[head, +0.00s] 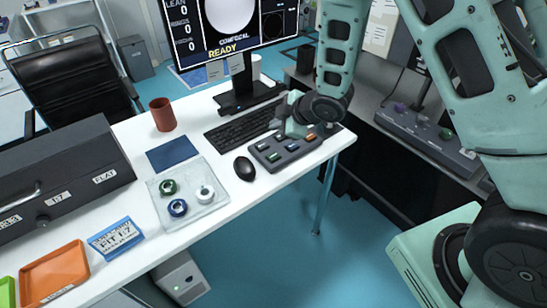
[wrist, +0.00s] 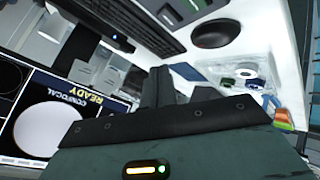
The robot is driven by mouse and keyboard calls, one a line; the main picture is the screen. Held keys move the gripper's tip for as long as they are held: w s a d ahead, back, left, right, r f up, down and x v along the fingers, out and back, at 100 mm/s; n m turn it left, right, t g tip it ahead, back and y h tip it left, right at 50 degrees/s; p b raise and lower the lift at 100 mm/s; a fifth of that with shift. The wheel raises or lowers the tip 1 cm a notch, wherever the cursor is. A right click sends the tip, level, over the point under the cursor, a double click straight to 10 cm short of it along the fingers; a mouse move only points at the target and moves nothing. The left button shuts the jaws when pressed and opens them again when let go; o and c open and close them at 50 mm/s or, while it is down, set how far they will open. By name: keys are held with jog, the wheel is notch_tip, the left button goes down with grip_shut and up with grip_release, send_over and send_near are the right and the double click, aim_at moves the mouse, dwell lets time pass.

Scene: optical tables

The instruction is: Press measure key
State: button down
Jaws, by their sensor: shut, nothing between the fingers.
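A dark grey key pad (head: 285,152) lies near the right edge of the white desk in the head view. It carries several small keys, among them green, blue, pale and orange ones; labels are too small to read. My gripper (head: 287,128) is shut and empty, low over the pad's back edge beside the keyboard. Whether it touches a key cannot be told. In the wrist view the dark gripper (wrist: 162,88) fills the lower middle. The monitor (head: 228,25) reads "READY" and "CONFOCAL"; it also shows in the wrist view (wrist: 50,125).
A keyboard (head: 240,128) lies left of my gripper, with a black mouse (head: 244,168) in front. A clear tray (head: 190,215) with ring-shaped parts, a red-brown cup (head: 162,114) and an orange tray (head: 55,272) stand farther left. A side bench (head: 425,140) is at right.

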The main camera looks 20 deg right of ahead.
aim_at(277, 157)
notch_tip(277, 157, down, 9)
jog(key=b, duration=0.7)
jog(key=shift+r, duration=0.1)
dwell(1.9)
jog(key=shift+f+b, duration=0.4)
jog(key=shift+f+b, duration=0.4)
dwell(0.5)
jog(key=shift+r, duration=0.15)
jog(key=shift+r+p, duration=0.65)
jog(key=shift+r, duration=0.05)
